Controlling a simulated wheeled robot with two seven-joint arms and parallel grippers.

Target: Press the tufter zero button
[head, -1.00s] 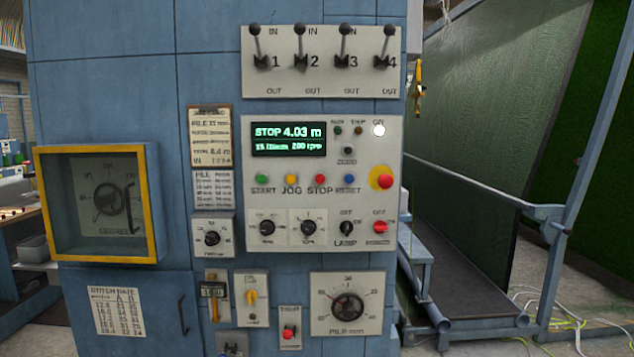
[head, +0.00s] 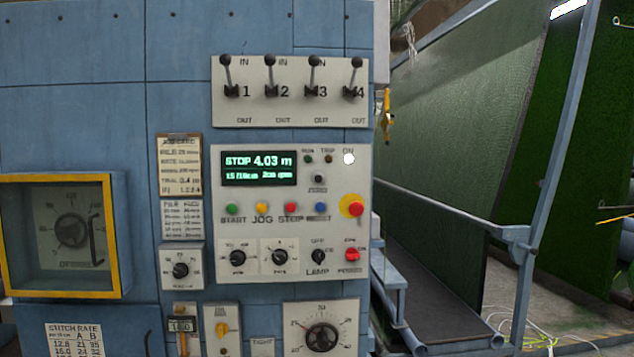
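The tufter's control panel (head: 292,270) is a pale plate on the blue machine cabinet. The zero button (head: 318,179) is a small dark round button near the panel's upper right, with the label ZERO under it. The display (head: 259,168) to its left reads STOP 4.03 m, with a smaller line below. A white ON lamp (head: 349,159) is lit above and right of the button. Neither of my grippers is in view, and nothing covers the button.
START (head: 232,209), JOG, STOP and RESET buttons sit below, beside a red-and-yellow emergency stop (head: 352,206). A lever plate (head: 290,112) juts out above. A yellow-framed box (head: 64,236) stands out at left. Rails and green turf (head: 459,120) are at right.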

